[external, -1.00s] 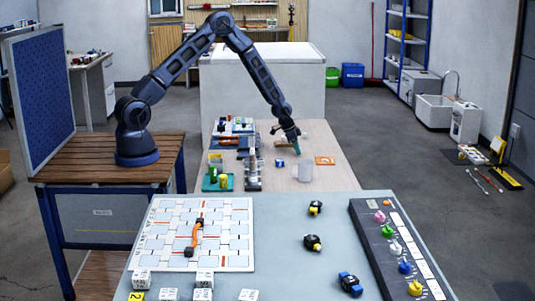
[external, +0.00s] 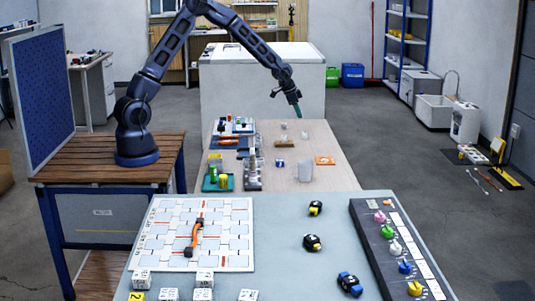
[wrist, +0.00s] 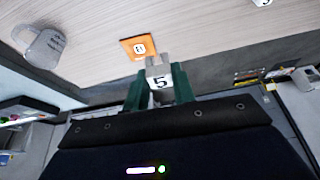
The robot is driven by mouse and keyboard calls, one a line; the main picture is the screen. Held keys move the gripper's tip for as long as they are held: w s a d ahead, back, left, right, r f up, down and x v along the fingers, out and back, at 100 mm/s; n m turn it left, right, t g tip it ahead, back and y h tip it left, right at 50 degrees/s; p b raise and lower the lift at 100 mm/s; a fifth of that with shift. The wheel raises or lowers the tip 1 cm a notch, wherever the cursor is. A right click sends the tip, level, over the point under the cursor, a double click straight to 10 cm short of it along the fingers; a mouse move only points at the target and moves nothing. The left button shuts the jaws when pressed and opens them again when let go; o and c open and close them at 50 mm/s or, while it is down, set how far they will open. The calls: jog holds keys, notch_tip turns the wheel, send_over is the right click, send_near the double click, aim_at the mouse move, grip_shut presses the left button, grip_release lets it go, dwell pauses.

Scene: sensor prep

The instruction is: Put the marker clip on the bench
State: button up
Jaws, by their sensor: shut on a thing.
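My gripper (wrist: 160,85) has green fingers shut on a pale clip marked with a black 5 (wrist: 160,77), which I take to be the marker clip. In the external view my gripper (external: 297,110) hangs above the far part of the pale wood bench (external: 335,180), clear of its top. The clip cannot be made out there. The bench top also shows in the wrist view (wrist: 200,25).
A brown block (external: 285,144) and a blue-and-white block (external: 280,163) lie mid-bench. Trays and parts crowd its left side. The right edge strip is mostly clear.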

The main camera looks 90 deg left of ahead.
jog(key=shift+r, duration=0.7)
jog(key=w+d+m+g+h, duration=0.25)
jog(key=d+m, duration=0.65)
jog(key=d, duration=2)
jog(key=s+d+r+m+g+h, duration=0.1)
jog(key=s+d+m, duration=0.15)
jog(key=d, duration=0.55)
jog(key=s+d+r+m, duration=0.1)
jog(key=s+d+m, duration=0.15)
jog(key=d, duration=0.65)
jog(key=s+d+r+m+g+h, duration=0.1)
jog(key=d+r+m, duration=0.15)
jog(key=d, duration=0.55)
jog(key=shift+m+y, duration=0.25)
jog(key=shift+m, duration=0.1)
jog(key=f, duration=2)
jog(key=shift+s+d+f, duration=0.2)
jog(key=shift+d, duration=0.05)
jog(key=o, duration=0.6)
jog(key=shift+f, duration=0.1)
jog(key=o, duration=0.4)
jog(key=shift+c, duration=0.2)
